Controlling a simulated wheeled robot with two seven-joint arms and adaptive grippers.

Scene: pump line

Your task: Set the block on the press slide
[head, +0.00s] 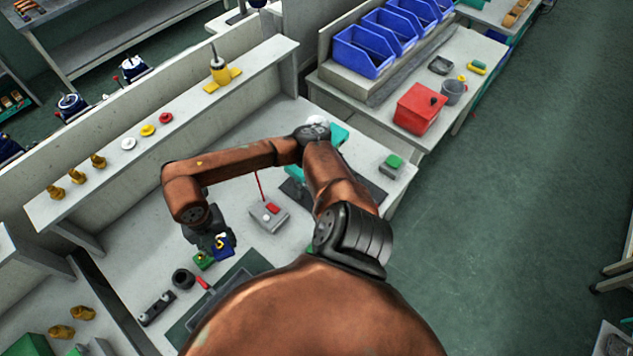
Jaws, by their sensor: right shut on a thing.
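My right gripper (218,241) hangs over the left part of the workbench, pointing down. It is shut on a small blue block (223,250) with a yellow detail. A small green block (203,262) is just left of and below the blue one in the picture; I cannot tell whether they touch. I cannot tell for sure which part is the press slide. A grey box (268,217) with a red piece on top and a thin red rod stands to the right of the gripper. My left gripper is not in view.
Near the gripper are a black ring (183,278), a dark bar (157,308), a red-handled tool (205,285) and a dark mat (254,263). A raised shelf (190,105) with yellow, white and red parts runs behind. A green-topped block (393,162) sits at the bench's right end.

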